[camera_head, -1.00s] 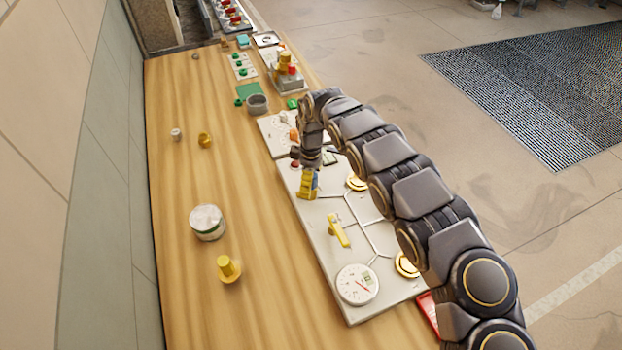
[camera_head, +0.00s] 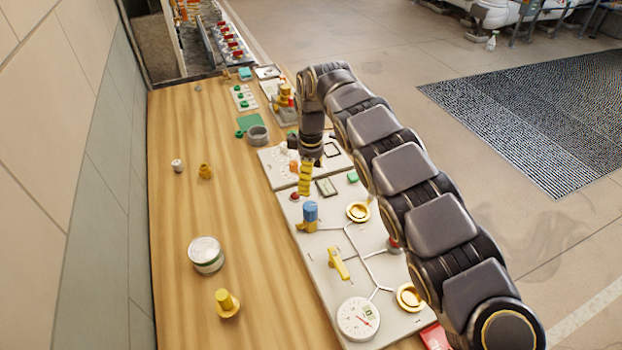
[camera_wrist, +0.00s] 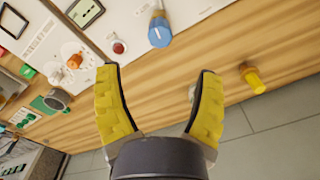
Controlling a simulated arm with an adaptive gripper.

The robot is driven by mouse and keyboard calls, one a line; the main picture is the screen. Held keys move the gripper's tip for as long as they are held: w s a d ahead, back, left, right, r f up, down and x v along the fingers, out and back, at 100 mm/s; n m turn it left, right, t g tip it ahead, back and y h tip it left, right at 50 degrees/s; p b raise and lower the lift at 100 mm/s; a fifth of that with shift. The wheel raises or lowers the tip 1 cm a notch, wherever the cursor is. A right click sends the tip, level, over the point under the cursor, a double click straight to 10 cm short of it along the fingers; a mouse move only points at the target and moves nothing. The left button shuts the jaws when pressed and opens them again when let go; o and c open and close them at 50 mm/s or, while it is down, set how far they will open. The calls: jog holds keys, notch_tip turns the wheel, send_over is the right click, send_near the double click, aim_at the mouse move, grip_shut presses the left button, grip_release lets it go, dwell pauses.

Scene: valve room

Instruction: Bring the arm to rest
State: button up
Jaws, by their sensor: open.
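My gripper (camera_head: 305,178) has yellow ribbed fingers and hangs above the far part of the valve panel (camera_head: 329,284). In the wrist view my gripper (camera_wrist: 157,98) is open, with nothing between its fingers. A blue-topped knob (camera_head: 310,212) stands on the panel just nearer than the fingers, apart from them. The blue knob also shows in the wrist view (camera_wrist: 159,32), beyond the fingertips. A red button (camera_wrist: 119,47) is beside it. My arm reaches in from the lower right over the panel's right side.
The panel carries a yellow lever (camera_head: 339,263), a dial gauge (camera_head: 358,319) and brass discs (camera_head: 358,212). On the wooden bench (camera_head: 175,250) stand a white-lidded jar (camera_head: 206,254), a yellow knob (camera_head: 227,303) and a grey cup (camera_head: 258,134). The bench's left side is mostly clear.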

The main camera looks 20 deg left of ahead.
jog(key=s+d+r+m+h, duration=0.15)
jog(key=d+r+m, duration=0.25)
jog(key=d, duration=0.4)
jog(key=s+d+r+m, duration=0.2)
jog(key=d+r+m, duration=0.15)
jog(key=d, duration=0.45)
jog(key=s+d+r+m+h, duration=0.1)
jog(key=s+d+r+m, duration=0.1)
jog(key=d+r+m, duration=0.45)
jog(key=s+d+m+g+y, duration=0.1)
jog(key=s+d, duration=0.3)
jog(key=s, duration=0.3)
jog(key=s+d+m, duration=0.1)
jog(key=s+d, duration=0.3)
jog(key=s, duration=0.3)
jog(key=s+f+m+y, duration=0.1)
jog(key=s+f+m, duration=0.1)
jog(key=s, duration=1.2)
jog(key=shift+f+m+g, duration=0.4)
jog(key=shift+m, duration=0.2)
jog(key=shift+y, duration=0.25)
